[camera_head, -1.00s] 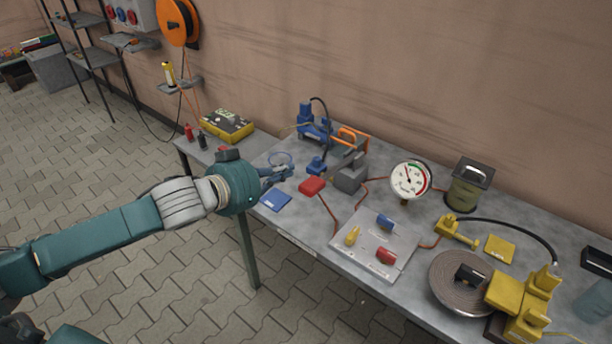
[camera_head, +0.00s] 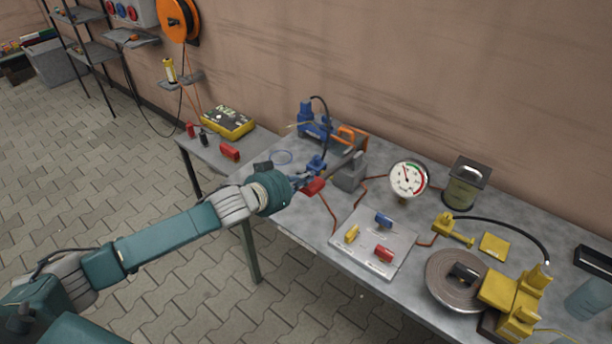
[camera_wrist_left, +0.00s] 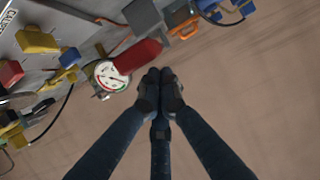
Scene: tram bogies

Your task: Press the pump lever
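The red lever pad (camera_head: 314,187) sticks out to the left of a grey block (camera_head: 350,176) on the workbench. I take it for the pump lever. In the left wrist view the red pad (camera_wrist_left: 138,56) shows large, just beyond my fingertips. My left gripper (camera_head: 304,181) is beside the pad, at its left end in the head view. In the left wrist view my left gripper's fingertips (camera_wrist_left: 160,75) are together with nothing visible between them. I cannot tell whether they touch the pad. My right gripper is in neither view.
A round gauge (camera_head: 409,178) stands right of the block. A blue pump-like unit (camera_head: 313,122) is behind, with an orange handle (camera_head: 352,138). A grey panel (camera_head: 375,248) holds yellow, blue and red parts in front. Yellow fittings (camera_head: 516,298) and a coiled hose (camera_head: 447,277) are at right.

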